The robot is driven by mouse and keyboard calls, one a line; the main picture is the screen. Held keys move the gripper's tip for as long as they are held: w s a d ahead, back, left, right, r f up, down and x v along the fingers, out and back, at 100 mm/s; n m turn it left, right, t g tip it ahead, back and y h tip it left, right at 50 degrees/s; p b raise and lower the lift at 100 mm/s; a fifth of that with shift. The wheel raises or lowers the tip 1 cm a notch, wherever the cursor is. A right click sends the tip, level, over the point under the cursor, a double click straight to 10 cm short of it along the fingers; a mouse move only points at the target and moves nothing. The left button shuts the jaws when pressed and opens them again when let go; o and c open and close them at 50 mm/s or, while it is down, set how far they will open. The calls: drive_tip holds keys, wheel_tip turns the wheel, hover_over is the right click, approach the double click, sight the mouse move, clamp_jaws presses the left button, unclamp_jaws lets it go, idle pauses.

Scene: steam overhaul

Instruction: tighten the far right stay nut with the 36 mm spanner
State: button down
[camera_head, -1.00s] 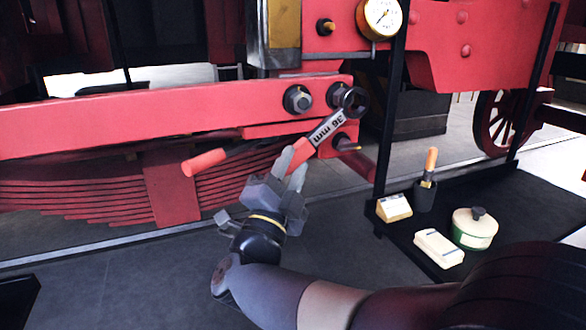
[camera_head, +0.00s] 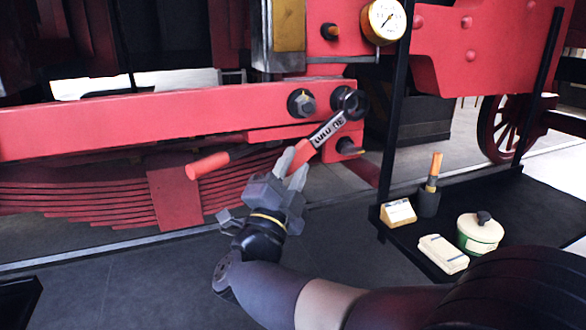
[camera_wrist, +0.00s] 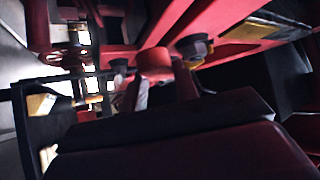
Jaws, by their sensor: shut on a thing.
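My gripper (camera_head: 290,168) is shut on the red handle of the 36 mm spanner (camera_head: 328,131), below the red beam's right end. The spanner slants up and right to its dark ring end. The ring overlaps the right stay nut (camera_head: 341,96) and hides part of it. I cannot tell whether the ring is around the nut or in front of it. The left nut (camera_head: 301,103) is uncovered beside it. Another dark fitting with a yellowish tip (camera_head: 350,147) sits lower right. The wrist view is dark, with a nut (camera_wrist: 195,47) near the top.
A red-ended rod (camera_head: 208,165) sticks out left of my gripper. A black upright post (camera_head: 394,110) stands right of the spanner. A dark low bench (camera_head: 530,210) at right holds a cream pot (camera_head: 479,234), a white block (camera_head: 443,254), a small box (camera_head: 398,213) and a dark cup (camera_head: 428,203).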

drive_tip(key=shift+w+a, duration=0.2)
drive_tip(key=shift+w, duration=0.35)
drive_tip(key=shift+w+a, duration=0.1)
drive_tip(key=shift+w, duration=0.25)
drive_tip(key=shift+w+r, duration=0.1)
drive_tip(key=shift+w, duration=0.1)
idle(0.4)
drive_tip(key=shift+s+a+r+m+g+p, duration=0.2)
drive_tip(key=shift+a+r+m+g+p, duration=0.35)
drive_tip(key=shift+r+m, duration=0.35)
drive_tip(key=shift+a+r+m+g+p, duration=0.25)
drive_tip(key=shift+r+m+g+p, duration=0.05)
drive_tip(key=shift+r+g, duration=0.15)
drive_tip(key=shift+d+f+n+t+b, duration=0.15)
drive_tip(key=shift+f+n+t+b, duration=0.15)
drive_tip(key=shift+b, duration=0.3)
drive_tip(key=shift+d+f+n+t+b, duration=0.1)
drive_tip(key=shift+d+f+t+b, duration=0.1)
drive_tip(key=shift+f+b, duration=0.3)
drive_tip(key=shift+r, duration=0.15)
